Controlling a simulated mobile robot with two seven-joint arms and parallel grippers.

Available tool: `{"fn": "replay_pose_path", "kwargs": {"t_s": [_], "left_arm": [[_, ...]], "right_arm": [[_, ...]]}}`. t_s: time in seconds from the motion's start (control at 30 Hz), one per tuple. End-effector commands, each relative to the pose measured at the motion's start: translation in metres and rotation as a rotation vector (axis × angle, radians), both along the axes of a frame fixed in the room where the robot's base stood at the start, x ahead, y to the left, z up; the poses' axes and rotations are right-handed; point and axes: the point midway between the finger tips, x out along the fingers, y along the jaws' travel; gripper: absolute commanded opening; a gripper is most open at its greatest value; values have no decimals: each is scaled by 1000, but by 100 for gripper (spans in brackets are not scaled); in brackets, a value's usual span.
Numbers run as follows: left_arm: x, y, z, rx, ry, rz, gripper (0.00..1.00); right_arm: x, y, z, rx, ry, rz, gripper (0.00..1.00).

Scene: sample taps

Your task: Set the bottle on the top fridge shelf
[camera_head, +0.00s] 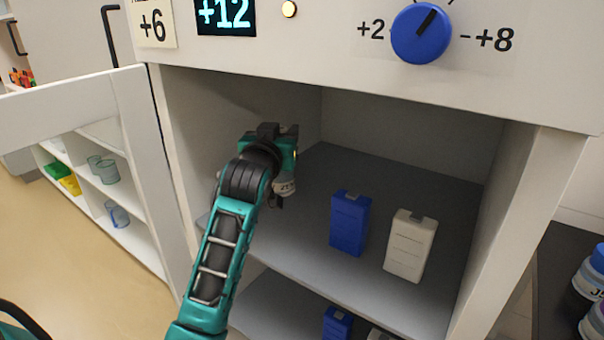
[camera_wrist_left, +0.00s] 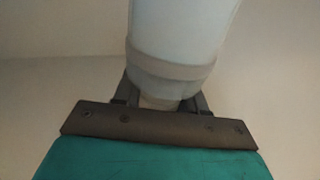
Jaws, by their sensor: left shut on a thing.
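My left gripper (camera_head: 279,178) is inside the open fridge, over the left part of the top shelf (camera_head: 290,228). It is shut on a bottle (camera_head: 285,188), mostly hidden behind the gripper and wrist; a pale labelled part shows. In the left wrist view the pale bottle (camera_wrist_left: 178,35) stands out between the fingers (camera_wrist_left: 160,103), with a raised band near them. I cannot tell whether the bottle's base touches the shelf. My right gripper is not in view.
A blue pack (camera_head: 349,222) and a white pack (camera_head: 410,246) stand on the shelf, right of my gripper. The shelf behind them is bare. The open fridge door (camera_head: 150,180) is at the left. Above are a "+12" display (camera_head: 226,14) and a blue knob (camera_head: 421,34).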

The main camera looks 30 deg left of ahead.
Motion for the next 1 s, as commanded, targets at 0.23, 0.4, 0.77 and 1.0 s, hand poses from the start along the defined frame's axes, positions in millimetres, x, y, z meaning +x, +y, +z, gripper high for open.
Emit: {"fn": "replay_pose_path", "kwargs": {"t_s": [0.23,0.4,0.77,1.0], "left_arm": [[0,0,-23,0,-4,-1,0],[-1,0,-49,-1,-1,-1,0],[-1,0,-54,1,-5,-1,0],[0,0,-56,0,-3,-1,58]], "right_arm": [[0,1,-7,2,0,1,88],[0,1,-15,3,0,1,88],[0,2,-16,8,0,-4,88],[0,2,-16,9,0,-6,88]]}}
